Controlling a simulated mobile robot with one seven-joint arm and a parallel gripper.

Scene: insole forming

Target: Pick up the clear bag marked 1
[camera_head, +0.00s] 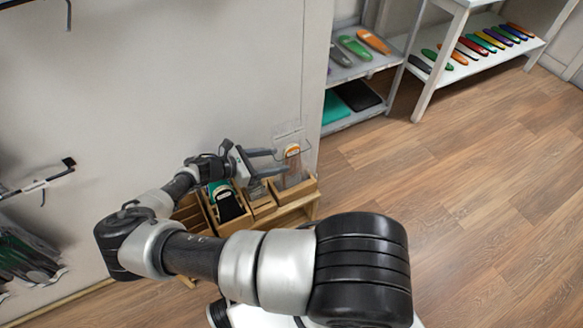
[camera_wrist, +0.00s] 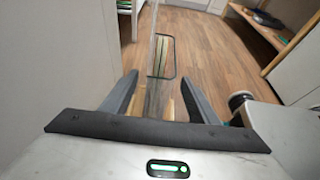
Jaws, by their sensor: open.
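A clear bag (camera_head: 292,172) with an orange-topped item inside stands upright at the right end of the wooden rack; I cannot read a mark on it. My gripper (camera_head: 277,162) is open, with its fingers pointing right towards the bag. In the wrist view my gripper (camera_wrist: 160,79) has both fingers spread and nothing clamped. A clear, thin upright sheet, apparently the bag (camera_wrist: 163,42), shows beyond and between the fingertips. I cannot tell whether the fingers touch it.
The wooden rack (camera_head: 295,196) has several compartments, one holding a green and black item (camera_head: 225,200). A wall is close behind. Shelves (camera_head: 360,68) with insoles stand at the back, and a bench (camera_head: 476,58) holds coloured insoles. The floor at right is clear.

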